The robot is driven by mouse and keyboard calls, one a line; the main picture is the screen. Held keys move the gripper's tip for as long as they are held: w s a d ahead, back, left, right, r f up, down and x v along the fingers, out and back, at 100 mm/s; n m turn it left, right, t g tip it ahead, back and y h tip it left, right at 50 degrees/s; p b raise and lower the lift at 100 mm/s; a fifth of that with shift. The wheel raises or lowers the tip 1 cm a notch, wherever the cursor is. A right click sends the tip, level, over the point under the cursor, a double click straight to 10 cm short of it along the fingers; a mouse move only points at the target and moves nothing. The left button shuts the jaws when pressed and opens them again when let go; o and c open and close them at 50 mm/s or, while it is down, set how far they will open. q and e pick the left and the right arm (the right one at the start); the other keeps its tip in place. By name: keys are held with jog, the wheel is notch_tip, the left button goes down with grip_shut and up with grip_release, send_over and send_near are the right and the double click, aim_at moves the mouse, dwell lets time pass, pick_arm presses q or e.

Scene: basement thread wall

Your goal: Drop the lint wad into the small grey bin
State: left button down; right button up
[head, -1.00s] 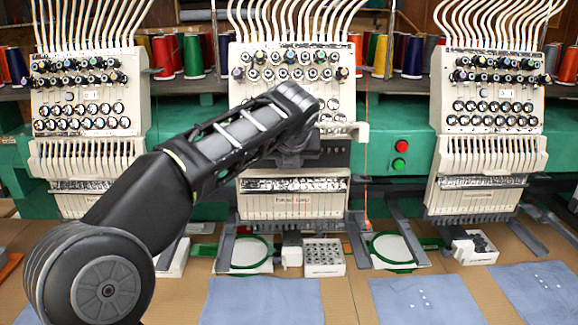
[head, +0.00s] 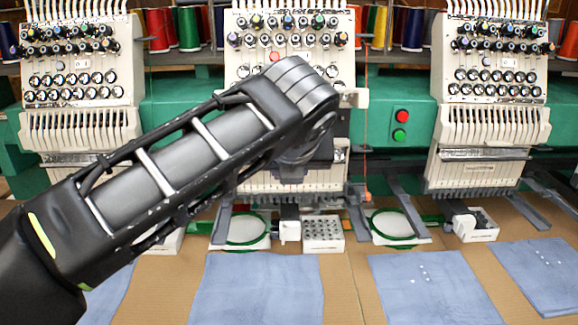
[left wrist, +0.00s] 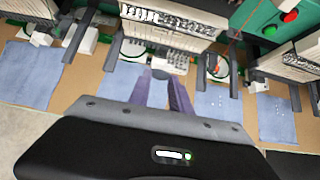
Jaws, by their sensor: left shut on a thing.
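My left gripper (left wrist: 161,78) is in the left wrist view, with its two fingers pointing away toward the middle embroidery head. It is shut on a small greyish lump (left wrist: 160,74) at the fingertips, which looks like the lint wad; its outline is hard to make out. In the head view my left arm reaches in from the left across the middle machine, and its fingers are hidden or too dark to tell. I cannot make out a small grey bin in either view. My right gripper is in neither view.
Three embroidery heads (head: 290,75) stand in a row on a green machine. Below are green hoops (head: 243,228), a white box of bobbins (head: 323,235) and blue cloths (head: 258,288) on a tan table. Red and green buttons (head: 401,125) sit between heads.

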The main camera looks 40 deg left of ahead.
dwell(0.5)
pick_arm(q)
jog(key=w+d+f+m+h, duration=0.25)
jog(key=w+f, duration=0.35)
jog(key=w, duration=0.6)
jog(key=d+f+m+t+h, duration=0.1)
jog(key=d+f, duration=0.4)
jog(key=f, duration=0.7)
jog(key=d+f+m+h, duration=0.2)
jog(key=d+f+m, duration=0.2)
jog(key=f, duration=0.8)
jog(key=shift+s+d+t, duration=0.2)
jog(key=shift+d+t, duration=0.2)
jog(key=shift+d, duration=0.05)
jog(key=shift+a, duration=0.1)
